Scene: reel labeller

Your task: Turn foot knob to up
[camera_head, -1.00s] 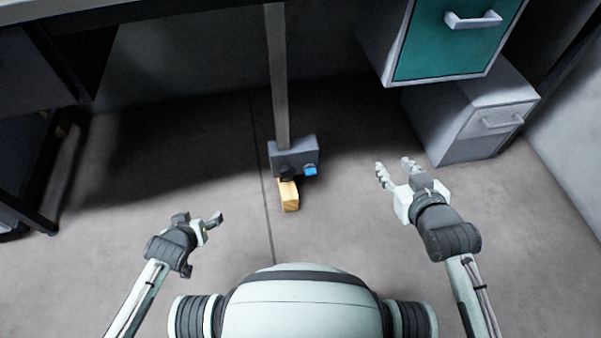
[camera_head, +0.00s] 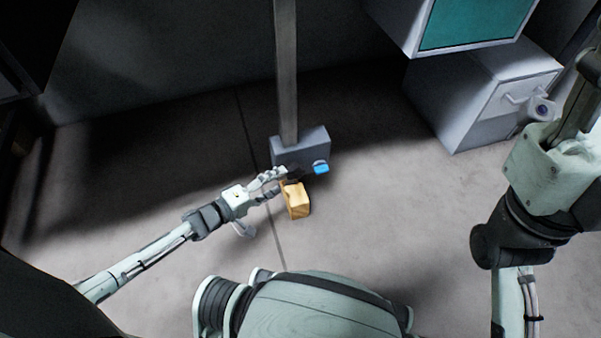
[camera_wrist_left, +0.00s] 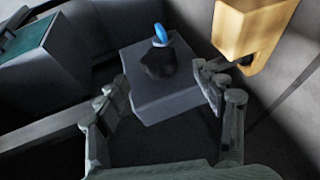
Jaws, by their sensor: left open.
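The foot unit is a grey box (camera_head: 308,147) at the foot of an upright post. A black knob (camera_head: 292,175) with a blue tab (camera_head: 321,168) sits on it. In the left wrist view the black knob (camera_wrist_left: 158,63) is on the box's face, the blue tab (camera_wrist_left: 161,34) pointing up the picture. My left gripper (camera_head: 281,182) is at the knob, its open fingers either side of it in the wrist view (camera_wrist_left: 162,88); contact cannot be told. My right gripper (camera_head: 583,85) is raised close to the head camera at the right edge, partly cut off.
The post (camera_head: 286,75) rises behind. A grey drawer cabinet (camera_head: 478,100) stands at right. The floor around is clear.

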